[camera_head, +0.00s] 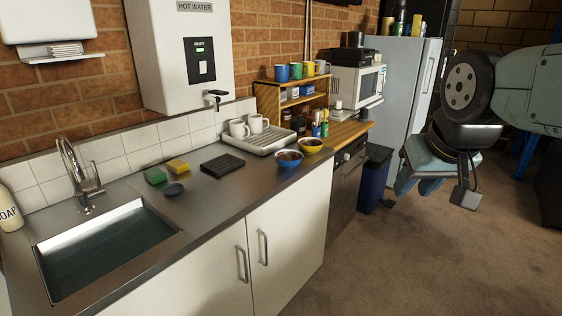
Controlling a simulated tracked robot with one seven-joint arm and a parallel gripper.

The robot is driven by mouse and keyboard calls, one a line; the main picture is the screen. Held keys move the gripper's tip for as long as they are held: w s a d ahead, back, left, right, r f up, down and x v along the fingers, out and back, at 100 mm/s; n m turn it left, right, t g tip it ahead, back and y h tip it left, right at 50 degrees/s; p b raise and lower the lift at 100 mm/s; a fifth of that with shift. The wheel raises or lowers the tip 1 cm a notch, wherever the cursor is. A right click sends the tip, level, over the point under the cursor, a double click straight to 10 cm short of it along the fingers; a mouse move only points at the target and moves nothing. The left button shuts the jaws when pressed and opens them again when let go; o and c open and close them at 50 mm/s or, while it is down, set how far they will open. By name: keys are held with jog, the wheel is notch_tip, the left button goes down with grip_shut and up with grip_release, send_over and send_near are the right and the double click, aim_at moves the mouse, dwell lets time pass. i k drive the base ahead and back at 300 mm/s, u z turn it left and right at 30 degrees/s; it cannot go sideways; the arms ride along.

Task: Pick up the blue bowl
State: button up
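The blue bowl (289,160) stands upright on the steel counter near its front edge, with something dark inside it. A yellow bowl (311,146) stands just behind it to the right, also with dark contents. My gripper (437,190) hangs in the air at the right of the view, over the floor and well away from the counter. It is apart from the blue bowl. Its fingers point down, and a gap shows between the two pale-blue parts and a grey block; whether it is open or shut is unclear.
A white dish rack (262,140) with mugs sits behind the bowls. A black mat (223,165), sponges (178,167) and a sink (110,250) are to the left. A wooden shelf (292,103) and microwave (358,86) stand behind. The floor (430,265) in front is clear.

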aim_at(287, 159)
jog(key=i, duration=0.85)
jog(key=z, duration=0.05)
